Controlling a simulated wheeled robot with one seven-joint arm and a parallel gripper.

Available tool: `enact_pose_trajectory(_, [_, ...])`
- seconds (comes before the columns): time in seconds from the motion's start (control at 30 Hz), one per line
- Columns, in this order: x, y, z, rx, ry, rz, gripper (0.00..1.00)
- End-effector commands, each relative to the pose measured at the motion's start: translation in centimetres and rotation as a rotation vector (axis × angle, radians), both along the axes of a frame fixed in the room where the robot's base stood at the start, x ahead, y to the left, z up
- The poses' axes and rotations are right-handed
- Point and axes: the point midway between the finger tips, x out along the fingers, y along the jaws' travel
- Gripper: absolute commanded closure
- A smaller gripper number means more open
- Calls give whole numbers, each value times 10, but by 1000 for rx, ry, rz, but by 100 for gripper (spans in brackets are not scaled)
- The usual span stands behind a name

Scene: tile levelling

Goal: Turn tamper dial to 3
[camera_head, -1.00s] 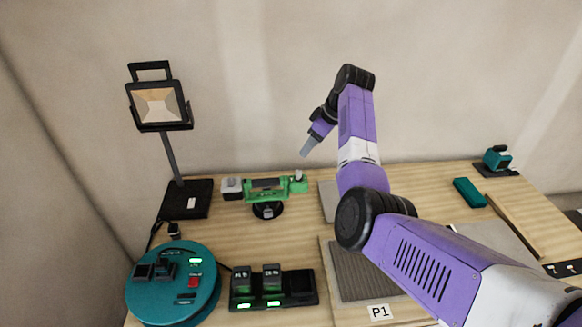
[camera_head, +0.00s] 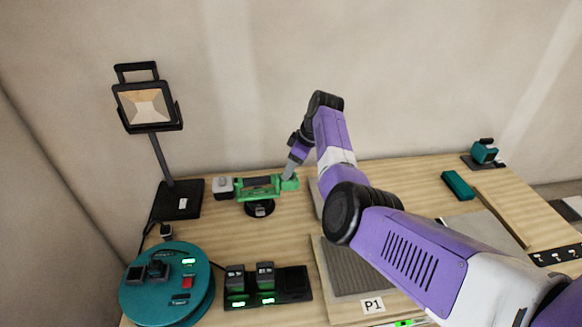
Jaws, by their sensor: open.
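A green tool (camera_head: 257,188) with a black round foot stands at the back left of the table; it looks like the tamper. A pale grey block (camera_head: 224,187) sits at its left end. My gripper (camera_head: 288,174) reaches down at the tool's right green end (camera_head: 290,184). Its jaws are open, though the gap between the fingers is too small to make out. The small grey knob at that end, perhaps the dial, is hidden by the gripper. I cannot read any dial number or tell whether the fingers touch it.
A work lamp (camera_head: 149,106) stands at the left. A round teal unit (camera_head: 160,305) and a black charger (camera_head: 294,286) with battery packs are at the front left. Tiles (camera_head: 360,277) lie under my arm. A teal block (camera_head: 458,185) and teal tool (camera_head: 484,152) are at the right.

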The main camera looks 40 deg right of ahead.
Motion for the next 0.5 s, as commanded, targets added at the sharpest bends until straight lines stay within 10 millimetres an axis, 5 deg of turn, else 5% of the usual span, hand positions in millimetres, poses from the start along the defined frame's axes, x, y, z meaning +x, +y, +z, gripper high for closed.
enact_pose_trajectory(0.17, [0,0,0,0,0,0,53])
enact_pose_trajectory(0.4, [0,0,0,0,0,0,98])
enact_pose_trajectory(0.5, [0,0,0,0,0,0,100])
